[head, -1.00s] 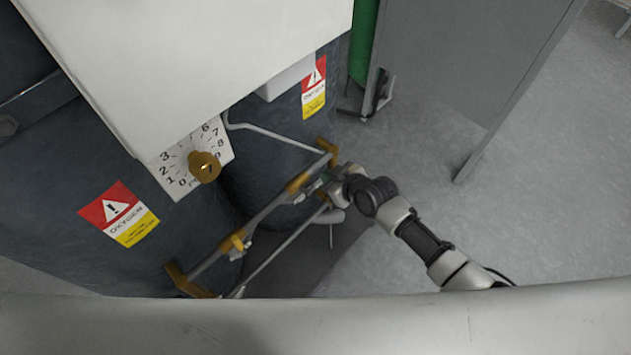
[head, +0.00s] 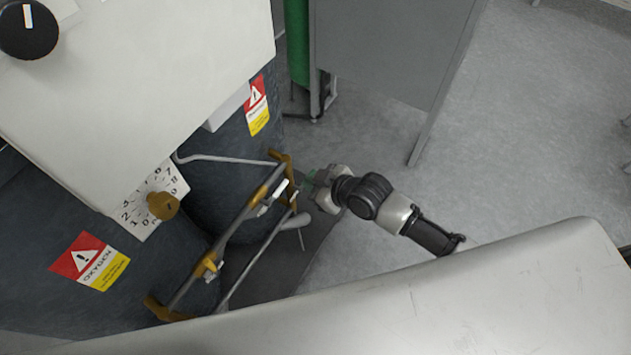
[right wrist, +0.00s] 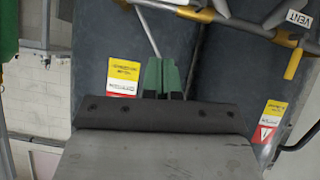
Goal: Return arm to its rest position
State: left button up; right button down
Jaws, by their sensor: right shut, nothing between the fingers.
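My right arm reaches in from the right in the head view, bent at a dark wrist joint. My right gripper (head: 307,184) has green fingers, is shut and empty, and is just right of the far end of a frame with yellow fittings (head: 241,222). Whether it touches the frame is hard to tell. In the right wrist view the shut green fingers (right wrist: 163,76) point at dark cylindrical tanks, with the frame (right wrist: 222,14) above and beyond them. My left gripper does not show.
A grey panel (head: 390,45) and a green cylinder (head: 297,40) are behind.

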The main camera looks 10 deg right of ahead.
jog(key=s+d+f+m+g+h, duration=0.15)
jog(key=s+d+f, duration=0.25)
jog(key=f, duration=0.4)
jog(key=s+d+f+m+h, duration=0.2)
jog(key=s+d+f, duration=0.15)
jog(key=f, duration=0.45)
jog(key=s+d+f+m+g+h, duration=0.1)
jog(key=s+d+f+m+h, duration=0.2)
jog(key=f, duration=0.5)
jog(key=s+d+f+g, duration=0.1)
jog(key=s+f, duration=0.3)
jog(key=s, duration=0.5)
jog(key=s+d+f+g, duration=0.1)
jog(key=s+f, duration=0.3)
jog(key=s, duration=0.6)
jog(key=s+d+f+g, duration=0.1)
jog(key=s+f+g, duration=0.2)
jog(key=s, duration=0.6)
notch_tip(320, 180, down, 2)
jog(key=shift+s+d+m+h, duration=0.2)
jog(key=shift+m+h, duration=0.15)
jog(key=shift+h, duration=0.1)
